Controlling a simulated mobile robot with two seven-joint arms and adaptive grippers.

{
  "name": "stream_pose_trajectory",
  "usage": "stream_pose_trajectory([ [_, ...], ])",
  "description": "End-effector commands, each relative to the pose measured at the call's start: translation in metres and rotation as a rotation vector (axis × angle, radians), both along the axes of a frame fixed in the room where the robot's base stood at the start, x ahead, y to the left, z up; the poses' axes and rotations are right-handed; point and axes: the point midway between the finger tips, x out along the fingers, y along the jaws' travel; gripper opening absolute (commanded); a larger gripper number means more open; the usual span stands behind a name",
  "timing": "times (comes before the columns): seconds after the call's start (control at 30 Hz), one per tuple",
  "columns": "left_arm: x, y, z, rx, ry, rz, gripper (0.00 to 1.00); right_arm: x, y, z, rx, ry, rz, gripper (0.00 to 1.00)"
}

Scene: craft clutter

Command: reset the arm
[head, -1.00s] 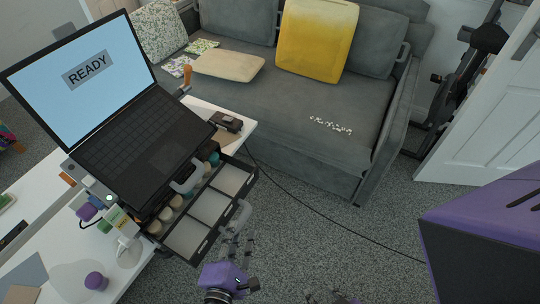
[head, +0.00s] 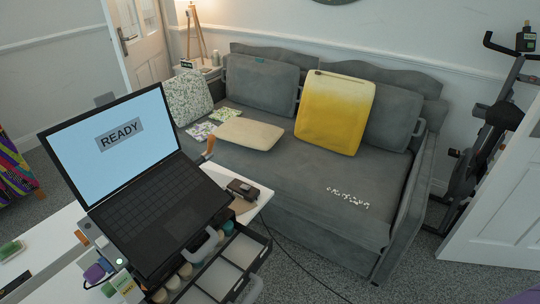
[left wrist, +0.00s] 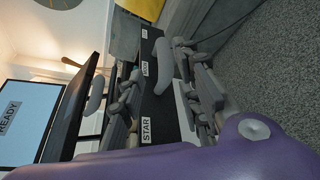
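My left gripper (left wrist: 160,72) shows in the left wrist view, with its two grey fingers spread apart and nothing held between them. Behind the gap are dark drawer fronts (left wrist: 153,105) with white labels, one reading "STAR", and a pale grey handle (left wrist: 163,62). I cannot tell whether a finger touches the handle. The left gripper is outside the head view. My right gripper is in neither view now.
An open drawer (head: 215,282) with compartments sticks out below the black laptop (head: 140,205) reading "READY" on the white desk (head: 50,240). A grey sofa (head: 290,150) with a yellow cushion (head: 335,110) stands behind.

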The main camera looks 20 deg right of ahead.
Motion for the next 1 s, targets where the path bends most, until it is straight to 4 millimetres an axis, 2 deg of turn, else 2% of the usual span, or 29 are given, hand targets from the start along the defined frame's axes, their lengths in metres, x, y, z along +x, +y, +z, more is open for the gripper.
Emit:
stream_pose_trajectory([
  [0.17,-0.004,-0.005,-0.003,0.115,-0.063,-0.057,0.32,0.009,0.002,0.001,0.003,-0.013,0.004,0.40],
  [0.27,-0.005,-0.010,-0.002,0.340,-0.211,-0.163,0.32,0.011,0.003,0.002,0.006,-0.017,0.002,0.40],
  [0.37,-0.008,0.000,0.000,0.656,-0.382,-0.266,0.32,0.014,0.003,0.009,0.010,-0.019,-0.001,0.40],
  [0.47,-0.018,0.032,-0.001,1.017,-0.502,-0.365,0.32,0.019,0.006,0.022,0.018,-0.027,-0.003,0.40],
  [0.57,-0.038,0.087,-0.004,1.392,-0.538,-0.483,0.32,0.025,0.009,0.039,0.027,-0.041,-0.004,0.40],
  [0.6,-0.050,0.111,-0.006,1.515,-0.523,-0.531,0.32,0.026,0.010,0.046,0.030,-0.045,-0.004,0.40],
  [0.7,-0.081,0.166,-0.007,1.726,-0.445,-0.624,0.32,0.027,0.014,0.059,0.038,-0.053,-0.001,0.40],
  [0.8,-0.113,0.206,-0.004,1.814,-0.340,-0.656,0.32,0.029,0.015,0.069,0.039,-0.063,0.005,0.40],
  [0.83,-0.121,0.214,-0.003,1.821,-0.315,-0.653,0.32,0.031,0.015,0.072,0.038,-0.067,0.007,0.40],
  [0.9,-0.138,0.224,-0.003,1.820,-0.269,-0.648,0.32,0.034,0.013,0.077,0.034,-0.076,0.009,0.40],
  [1.0,-0.153,0.227,-0.005,1.809,-0.240,-0.652,0.32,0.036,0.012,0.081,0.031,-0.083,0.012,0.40],
])
